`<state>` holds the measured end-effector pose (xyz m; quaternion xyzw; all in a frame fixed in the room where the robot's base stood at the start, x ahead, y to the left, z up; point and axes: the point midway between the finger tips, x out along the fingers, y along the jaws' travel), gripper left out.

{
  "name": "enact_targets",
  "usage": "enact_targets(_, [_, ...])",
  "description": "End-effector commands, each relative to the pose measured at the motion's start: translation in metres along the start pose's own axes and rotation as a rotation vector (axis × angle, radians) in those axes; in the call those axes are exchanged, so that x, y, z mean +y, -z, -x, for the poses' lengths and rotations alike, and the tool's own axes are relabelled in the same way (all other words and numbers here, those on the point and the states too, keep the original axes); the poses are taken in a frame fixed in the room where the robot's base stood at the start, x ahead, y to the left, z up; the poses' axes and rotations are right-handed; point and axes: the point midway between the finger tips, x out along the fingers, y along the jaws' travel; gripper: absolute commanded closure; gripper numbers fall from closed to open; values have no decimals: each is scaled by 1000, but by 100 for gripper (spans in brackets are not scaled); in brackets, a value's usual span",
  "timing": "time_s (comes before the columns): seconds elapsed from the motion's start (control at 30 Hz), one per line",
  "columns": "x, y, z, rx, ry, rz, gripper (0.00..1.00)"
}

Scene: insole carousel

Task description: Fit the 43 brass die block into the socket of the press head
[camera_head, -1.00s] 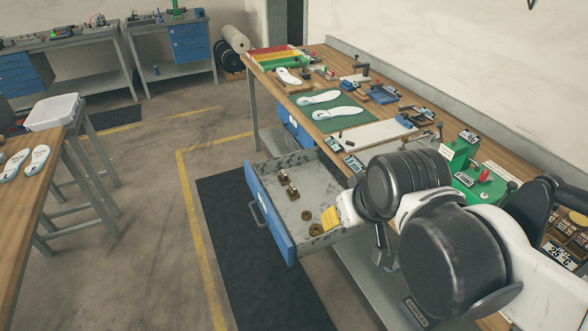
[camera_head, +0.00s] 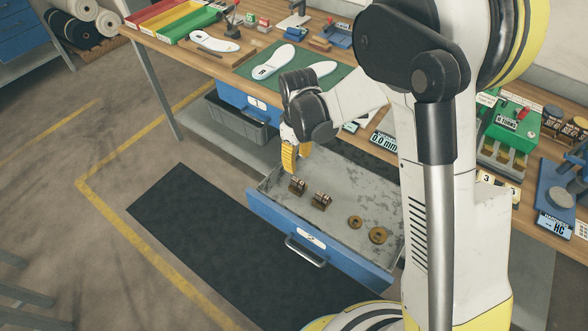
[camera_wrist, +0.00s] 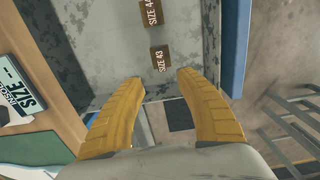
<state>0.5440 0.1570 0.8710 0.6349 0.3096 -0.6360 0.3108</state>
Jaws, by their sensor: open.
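The 43 brass die block (camera_wrist: 160,60), marked SIZE 43, lies in the open drawer (camera_head: 262,207). In the head view it appears to be the block (camera_head: 297,186) nearer my gripper. The SIZE 44 block (camera_wrist: 155,14) lies just beyond it in the wrist view and also shows in the head view (camera_head: 321,200). My gripper (camera_head: 290,160) is open and empty, its yellow fingers (camera_wrist: 162,80) pointing down over the drawer's far left end. The 43 block shows just past the fingertips, between their lines. I cannot make out the press head's socket; my arm hides part of the bench.
Two brass rings (camera_head: 378,235) lie at the drawer's right end. The drawer's blue front (camera_head: 318,243) and side walls bound the space. The wooden bench (camera_head: 190,63) holds insoles and a green fixture (camera_head: 512,122). A dark mat (camera_head: 215,240) covers open floor before the drawer.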

Motion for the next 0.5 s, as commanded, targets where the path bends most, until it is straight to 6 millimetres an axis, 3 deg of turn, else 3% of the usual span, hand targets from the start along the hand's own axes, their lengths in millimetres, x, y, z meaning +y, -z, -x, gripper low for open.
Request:
enact_targets(0.3, [0,0,-48,-1,1,1,59])
enact_targets(0.5, [-1,0,-65,-1,1,1,59])
